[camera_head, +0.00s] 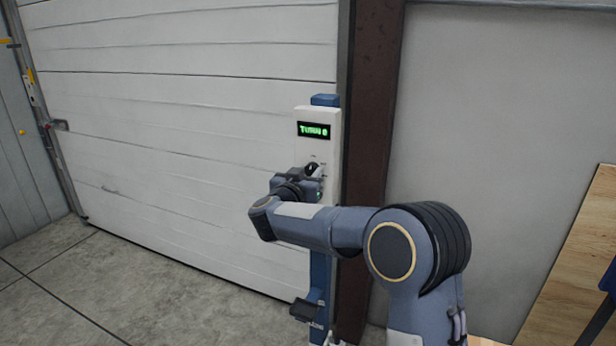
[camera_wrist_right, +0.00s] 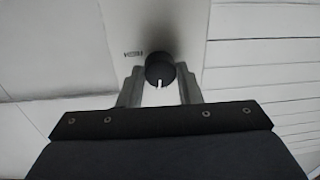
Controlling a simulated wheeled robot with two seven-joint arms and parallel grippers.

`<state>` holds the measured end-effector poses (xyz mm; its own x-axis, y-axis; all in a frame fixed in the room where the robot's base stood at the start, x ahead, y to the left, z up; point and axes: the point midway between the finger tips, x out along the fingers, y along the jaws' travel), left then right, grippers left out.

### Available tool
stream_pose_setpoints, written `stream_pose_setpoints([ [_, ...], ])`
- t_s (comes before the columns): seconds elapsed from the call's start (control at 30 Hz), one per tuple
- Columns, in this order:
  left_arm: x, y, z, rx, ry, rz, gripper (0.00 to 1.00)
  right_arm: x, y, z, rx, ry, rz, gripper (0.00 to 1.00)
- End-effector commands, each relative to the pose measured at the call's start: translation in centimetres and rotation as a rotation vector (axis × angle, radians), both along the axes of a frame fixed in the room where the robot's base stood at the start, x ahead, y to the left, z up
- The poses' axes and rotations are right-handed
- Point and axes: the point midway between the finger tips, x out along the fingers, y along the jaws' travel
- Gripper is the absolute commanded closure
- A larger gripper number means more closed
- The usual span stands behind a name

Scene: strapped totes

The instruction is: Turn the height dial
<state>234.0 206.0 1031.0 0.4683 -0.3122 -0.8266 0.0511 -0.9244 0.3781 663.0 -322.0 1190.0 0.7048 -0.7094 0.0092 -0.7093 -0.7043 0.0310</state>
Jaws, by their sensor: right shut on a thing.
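The height dial (camera_wrist_right: 160,68) is a round black knob with a white pointer line, on a pale panel. In the right wrist view its pointer faces down toward my gripper. A small label, too blurred to read surely, sits left of it. My right gripper (camera_wrist_right: 160,84) has a finger on each side of the dial and is shut on it. In the head view the dial (camera_head: 312,169) shows as a dark spot on the white panel (camera_head: 319,147), partly hidden by my right gripper (camera_head: 312,177). A green-lit display (camera_head: 314,130) above it seems to read "TURN 0". My left gripper is out of view.
The panel is on a blue post (camera_head: 320,262) with a dark foot-like part (camera_head: 305,311) low down. A brown steel column (camera_head: 368,120) stands right behind it. A white shutter door (camera_head: 180,110) fills the left. A wooden surface (camera_head: 575,270) is at the right edge.

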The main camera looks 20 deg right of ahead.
Motion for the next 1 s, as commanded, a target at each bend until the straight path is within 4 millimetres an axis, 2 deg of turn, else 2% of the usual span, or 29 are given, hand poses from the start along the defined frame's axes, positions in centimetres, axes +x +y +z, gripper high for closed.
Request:
stream_pose_setpoints([
  [1.0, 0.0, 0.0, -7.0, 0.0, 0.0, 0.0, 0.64, 0.0, 0.1, -0.6, 0.636, -0.712, 0.0, 0.91],
])
